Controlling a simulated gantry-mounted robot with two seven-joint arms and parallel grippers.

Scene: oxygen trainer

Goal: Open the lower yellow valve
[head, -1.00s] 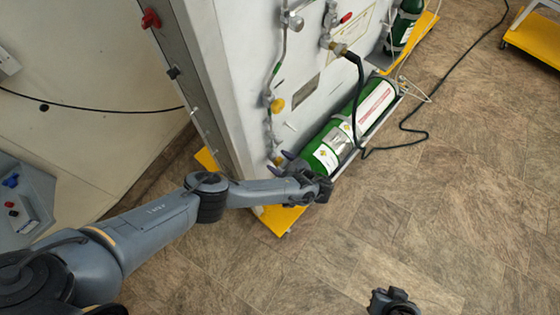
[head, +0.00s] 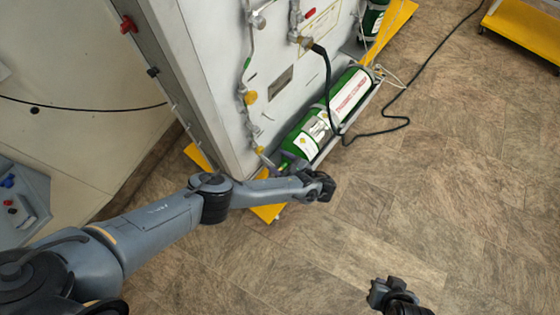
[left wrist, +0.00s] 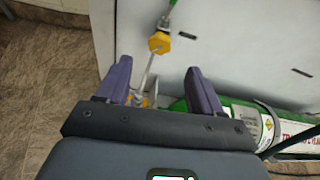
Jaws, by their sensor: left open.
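The lower yellow valve (head: 260,150) is on a pipe low on the white panel, near its left corner. In the left wrist view a yellow part (left wrist: 141,101) shows low between my fingers, partly hidden by the gripper body. A second yellow valve (head: 251,98) sits higher on the same pipe; it also shows in the left wrist view (left wrist: 159,42), beyond the fingertips. My left gripper (head: 277,164) is open and empty, beside the lower valve, with its purple fingers (left wrist: 158,72) towards the panel. My right gripper (head: 382,290) is over the floor at the bottom; its opening is unclear.
A green gas cylinder (head: 335,112) lies along the panel's foot, right of my left gripper. A dark hose (head: 372,133) runs from the panel to the floor. Yellow base edges (head: 268,213) stick out below.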

